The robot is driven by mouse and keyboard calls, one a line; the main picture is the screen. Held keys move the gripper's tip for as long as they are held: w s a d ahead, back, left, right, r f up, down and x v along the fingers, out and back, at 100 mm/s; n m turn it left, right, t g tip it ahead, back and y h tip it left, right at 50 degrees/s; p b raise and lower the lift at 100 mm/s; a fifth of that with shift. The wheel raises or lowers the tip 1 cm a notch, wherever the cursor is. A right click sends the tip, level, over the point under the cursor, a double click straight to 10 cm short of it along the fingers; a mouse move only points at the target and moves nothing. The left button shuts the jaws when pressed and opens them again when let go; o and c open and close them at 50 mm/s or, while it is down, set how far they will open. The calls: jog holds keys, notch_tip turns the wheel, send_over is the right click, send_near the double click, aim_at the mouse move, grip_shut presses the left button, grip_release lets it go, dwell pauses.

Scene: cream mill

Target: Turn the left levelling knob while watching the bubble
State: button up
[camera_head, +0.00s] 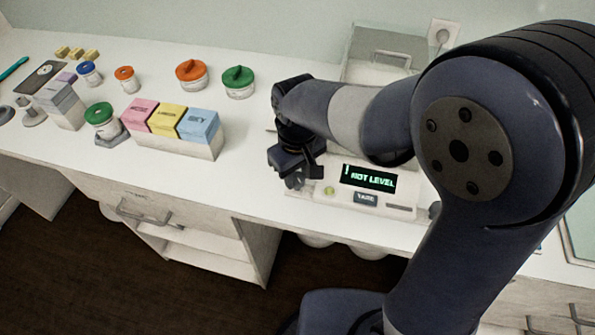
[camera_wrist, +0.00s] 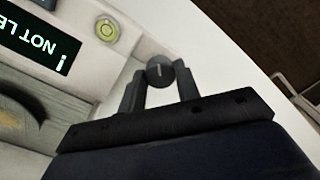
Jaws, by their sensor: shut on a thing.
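A white balance (camera_head: 322,200) stands near the front edge of the counter. Its green display (camera_head: 368,178) reads "NOT LEVEL"; it also shows in the wrist view (camera_wrist: 40,38). A round yellow-green bubble level (camera_wrist: 106,30) sits beside the display; the bubble's exact place in it is too small to tell. The dark left levelling knob (camera_wrist: 159,70), with a pale line on its top, is at the balance's left front corner. My gripper (camera_wrist: 159,84) is shut on the knob, one finger on each side. In the head view my gripper (camera_head: 294,172) hides the knob.
A rack of pink, yellow and blue boxes (camera_head: 168,142) stands left of my gripper. Jars with orange (camera_head: 190,72) and green (camera_head: 238,80) lids stand behind. A "TARE" button (camera_head: 366,198) lies below the display. The counter between rack and balance is clear.

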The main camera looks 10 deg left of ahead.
aim_at(297, 177)
jog(key=shift+n, duration=3.2)
jog(key=o, duration=1)
notch_tip(297, 177, up, 11)
jog(key=shift+f, duration=0.1)
